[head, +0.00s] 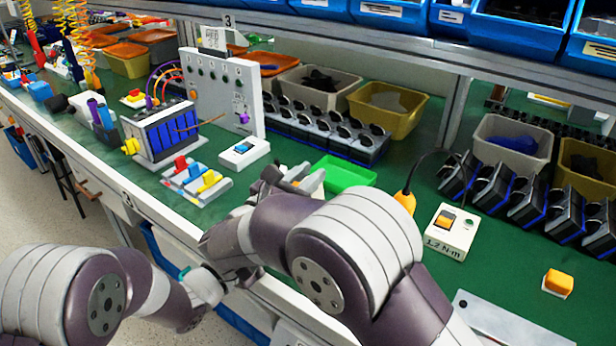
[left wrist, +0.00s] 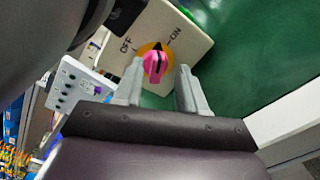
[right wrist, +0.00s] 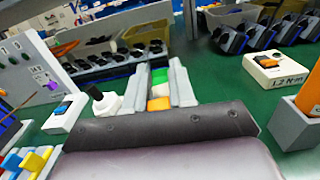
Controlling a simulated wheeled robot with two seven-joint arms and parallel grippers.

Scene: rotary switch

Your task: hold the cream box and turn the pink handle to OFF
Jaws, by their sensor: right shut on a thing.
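The cream box (left wrist: 190,38) shows in the left wrist view, marked OFF and ON, with a yellow-orange disc around the pink handle (left wrist: 155,62). The handle's dark pointer lies between the two labels. My left gripper (left wrist: 159,70) is open, its fingers on either side of the handle; I cannot tell whether they touch it. A dark part of my other arm overlaps the box's left edge. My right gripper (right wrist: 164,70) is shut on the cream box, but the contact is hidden. In the head view my right arm hides the box and its handle.
A green tray (head: 345,174) and a white switch box (head: 243,152) lie behind my arms. A box marked 1.2 N·m (head: 450,232) and an orange block (head: 557,283) stand to the right. Bins and racks line the back. Green bench surface is free at the right.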

